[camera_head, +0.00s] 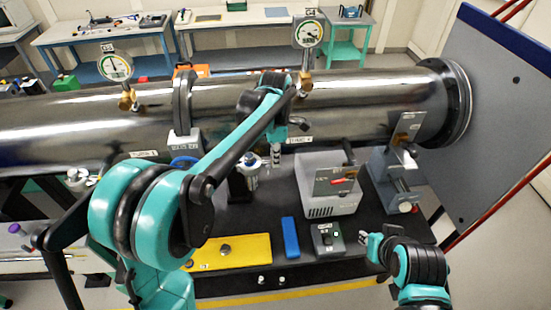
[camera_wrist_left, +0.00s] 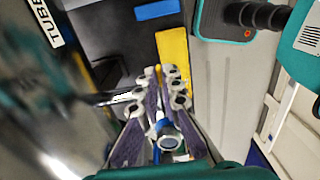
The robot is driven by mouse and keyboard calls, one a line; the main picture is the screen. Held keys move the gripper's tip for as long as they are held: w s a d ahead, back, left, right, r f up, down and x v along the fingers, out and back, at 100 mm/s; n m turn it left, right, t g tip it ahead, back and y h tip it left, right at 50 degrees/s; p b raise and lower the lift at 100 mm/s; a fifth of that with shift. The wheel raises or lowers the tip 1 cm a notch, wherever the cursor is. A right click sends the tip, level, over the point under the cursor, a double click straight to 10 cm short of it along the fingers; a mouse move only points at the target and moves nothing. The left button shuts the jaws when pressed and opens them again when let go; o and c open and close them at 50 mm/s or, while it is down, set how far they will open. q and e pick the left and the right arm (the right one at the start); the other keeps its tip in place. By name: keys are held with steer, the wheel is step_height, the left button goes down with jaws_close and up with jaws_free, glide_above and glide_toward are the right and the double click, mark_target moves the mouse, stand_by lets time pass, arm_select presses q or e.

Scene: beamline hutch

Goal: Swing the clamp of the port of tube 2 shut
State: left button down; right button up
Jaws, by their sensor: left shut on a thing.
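The port of tube 2 (camera_head: 249,172), with silver parts and a bit of blue, hangs under the large dark tube (camera_head: 345,105) near the TUBE 2 label (camera_head: 300,140). My left gripper (camera_head: 276,155) points down just right of this port. In the left wrist view its purple-padded fingers (camera_wrist_left: 165,85) are closed around a small part with a blue piece and a round silver end (camera_wrist_left: 169,142), apparently the clamp. The clamp's exact angle is hard to tell. My right gripper (camera_head: 366,241) is low at the right, away from the port; its opening is unclear.
A dark bench holds a grey box (camera_head: 328,200), a yellow plate (camera_head: 230,252), a blue block (camera_head: 290,237) and a switch box (camera_head: 328,238). A grey stand (camera_head: 388,180) is at the right. Two gauges (camera_head: 115,67) (camera_head: 308,34) rise above the tube.

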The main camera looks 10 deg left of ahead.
arm_select(q)
steer(key=shift+w+r, duration=0.1)
steer(key=c, duration=1.7)
jaws_free()
step_height(320, 180, up, 12)
